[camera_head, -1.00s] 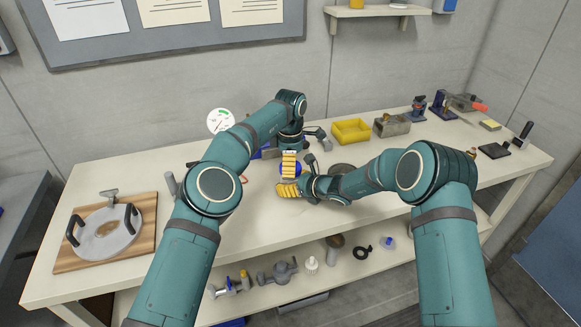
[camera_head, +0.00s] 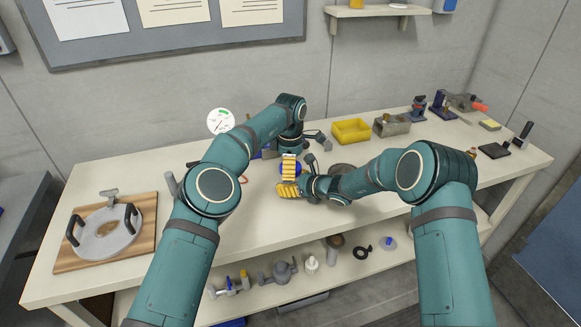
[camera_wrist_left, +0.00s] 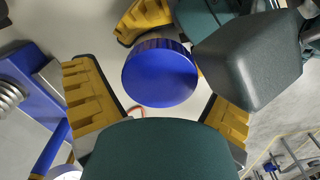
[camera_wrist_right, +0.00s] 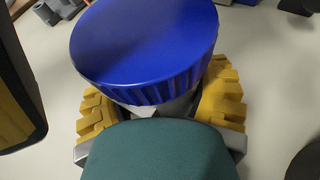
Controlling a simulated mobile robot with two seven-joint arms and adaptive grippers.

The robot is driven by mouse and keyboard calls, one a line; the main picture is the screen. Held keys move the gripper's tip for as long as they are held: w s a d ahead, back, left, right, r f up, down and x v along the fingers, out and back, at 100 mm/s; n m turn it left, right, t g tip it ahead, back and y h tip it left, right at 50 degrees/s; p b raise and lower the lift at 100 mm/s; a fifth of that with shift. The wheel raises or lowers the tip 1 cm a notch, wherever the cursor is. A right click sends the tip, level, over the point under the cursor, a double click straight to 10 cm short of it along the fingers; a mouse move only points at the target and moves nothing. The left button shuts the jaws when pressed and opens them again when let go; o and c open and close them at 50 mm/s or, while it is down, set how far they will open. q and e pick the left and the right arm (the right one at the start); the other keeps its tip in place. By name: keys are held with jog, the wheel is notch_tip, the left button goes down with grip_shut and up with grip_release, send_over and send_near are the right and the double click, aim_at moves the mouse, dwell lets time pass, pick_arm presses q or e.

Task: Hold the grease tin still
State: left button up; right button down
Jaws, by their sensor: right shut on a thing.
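The grease tin has a round, ridged blue lid (camera_wrist_right: 145,42) and a pale body (camera_wrist_right: 165,107), which shows only in part under the lid. In the head view the grippers mostly hide the tin, near the middle of the bench. My right gripper (camera_head: 288,190) is shut on the tin's body below the lid, its yellow fingers on either side in the right wrist view. My left gripper (camera_head: 289,167) is over the tin. In the left wrist view its yellow fingers are spread wide, with the blue lid (camera_wrist_left: 158,78) between and apart from them.
A wooden board (camera_head: 140,222) with a grey two-handled disc lies at the bench's left end. A yellow bin (camera_head: 351,131) and a grey metal box (camera_head: 392,125) stand behind my right arm. A round dial (camera_head: 220,121) stands at the back. The bench's front middle is clear.

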pick_arm(q)
jog(key=shift+r, duration=0.15)
jog(key=shift+r, duration=3.75)
jog(key=shift+f, duration=3.9)
jog(key=c, duration=1.3)
jog(key=o, duration=1.3)
